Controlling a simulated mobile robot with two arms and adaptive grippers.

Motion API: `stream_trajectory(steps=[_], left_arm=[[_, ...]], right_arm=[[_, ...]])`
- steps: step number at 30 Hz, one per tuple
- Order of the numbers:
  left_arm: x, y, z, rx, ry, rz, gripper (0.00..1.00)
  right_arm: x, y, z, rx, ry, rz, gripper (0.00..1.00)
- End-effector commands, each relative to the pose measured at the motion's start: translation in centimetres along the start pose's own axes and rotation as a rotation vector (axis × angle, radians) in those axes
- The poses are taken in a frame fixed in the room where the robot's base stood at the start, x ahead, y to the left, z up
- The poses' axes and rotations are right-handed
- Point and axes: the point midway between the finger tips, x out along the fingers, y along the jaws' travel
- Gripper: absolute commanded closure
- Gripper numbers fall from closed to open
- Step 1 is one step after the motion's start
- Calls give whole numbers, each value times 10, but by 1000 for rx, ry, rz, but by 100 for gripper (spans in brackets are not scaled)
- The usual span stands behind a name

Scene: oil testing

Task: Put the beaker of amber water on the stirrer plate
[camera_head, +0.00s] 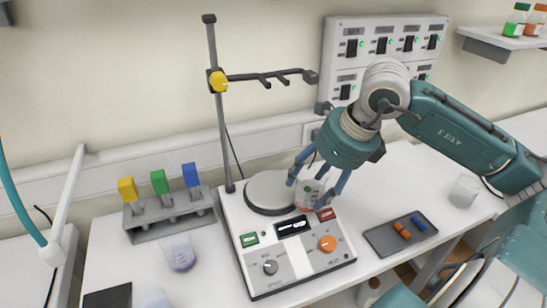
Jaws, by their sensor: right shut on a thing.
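The stirrer (288,274) is a white box with coloured labels and knobs. Its round pale plate (262,192) is on the left of its top. My right gripper (318,186) points down just right of the plate and is shut on a clear beaker (307,201) with a faint reddish tint low down. The beaker overlaps the plate's right side in the picture and is partly hidden by the fingers. I cannot tell whether it touches the stirrer. My left gripper is not in view.
A stand rod (221,130) with a clamp arm (275,76) rises behind the stirrer. A rack (170,214) with coloured blocks stands left. A dark tray (401,234) and another clear beaker (465,191) are on the right. Bare table shows between them.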

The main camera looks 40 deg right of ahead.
Motion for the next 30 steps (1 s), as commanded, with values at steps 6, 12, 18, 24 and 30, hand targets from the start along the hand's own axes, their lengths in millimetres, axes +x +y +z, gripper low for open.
stream_trajectory(steps=[6,12,18,24,30], left_arm=[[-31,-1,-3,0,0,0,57],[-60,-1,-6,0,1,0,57],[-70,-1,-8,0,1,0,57],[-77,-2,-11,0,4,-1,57],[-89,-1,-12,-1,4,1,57]], right_arm=[[-1,-1,20,-3,-4,-3,76],[9,-1,46,1,-9,3,76],[22,-2,64,-1,-5,0,76],[26,-2,76,-3,-4,-1,76],[36,-3,97,-1,-4,1,76]])
